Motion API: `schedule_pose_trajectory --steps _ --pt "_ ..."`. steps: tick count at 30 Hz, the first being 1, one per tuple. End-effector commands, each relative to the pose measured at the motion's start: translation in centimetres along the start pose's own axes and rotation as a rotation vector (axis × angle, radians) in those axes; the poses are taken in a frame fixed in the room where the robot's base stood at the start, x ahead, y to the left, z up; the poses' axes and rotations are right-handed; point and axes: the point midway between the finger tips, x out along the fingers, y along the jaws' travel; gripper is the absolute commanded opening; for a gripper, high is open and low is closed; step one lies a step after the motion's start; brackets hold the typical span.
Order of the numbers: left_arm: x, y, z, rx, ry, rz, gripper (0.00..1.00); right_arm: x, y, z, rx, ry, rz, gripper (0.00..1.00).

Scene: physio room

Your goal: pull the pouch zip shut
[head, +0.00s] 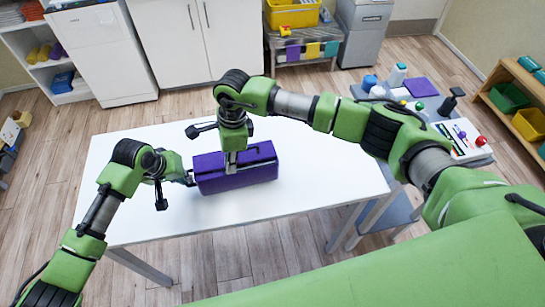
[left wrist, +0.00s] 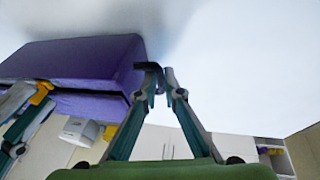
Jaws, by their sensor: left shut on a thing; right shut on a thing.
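The purple pouch (head: 238,180) lies on the white table, and it fills the upper left of the left wrist view (left wrist: 75,62). A dark line runs along its top, right of my right gripper. My left gripper (head: 191,180) is shut on a small dark tab (left wrist: 148,67) at the pouch's left end. In the left wrist view its fingertips (left wrist: 160,78) are nearly together. My right gripper (head: 231,167) points down at the pouch's top and is shut on a small yellow piece (left wrist: 42,92), seemingly the zip pull. How far the zip is open is not clear.
The white table (head: 310,180) is clear around the pouch. A trolley (head: 470,150) with bottles and small items stands at the right. White cabinets (head: 190,35) and a shelf unit (head: 45,60) stand behind.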

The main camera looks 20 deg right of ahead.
Motion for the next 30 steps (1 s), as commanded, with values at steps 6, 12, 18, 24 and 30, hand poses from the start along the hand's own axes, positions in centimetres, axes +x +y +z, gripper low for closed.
schedule_pose_trajectory --steps 6,12,18,24,30 --pt "0.0 0.1 0.1 0.003 -0.002 0.002 0.00 0.0 -0.2 0.6 0.001 -0.002 -0.005 0.29" --pt "0.0 0.1 0.1 0.002 -0.001 0.001 0.00 0.0 -0.1 0.5 0.000 -0.001 -0.002 0.29" --pt "0.0 0.0 0.0 0.001 -0.001 0.000 0.00 -0.3 -0.1 0.6 0.000 -0.001 -0.002 0.29" --pt "0.0 0.0 0.0 0.001 0.000 0.000 0.00 -1.8 -0.1 0.8 0.000 -0.001 -0.002 0.29" --pt "0.0 0.0 0.0 0.001 0.000 -0.001 0.00 -3.4 -0.1 1.0 0.000 0.000 -0.002 0.29"
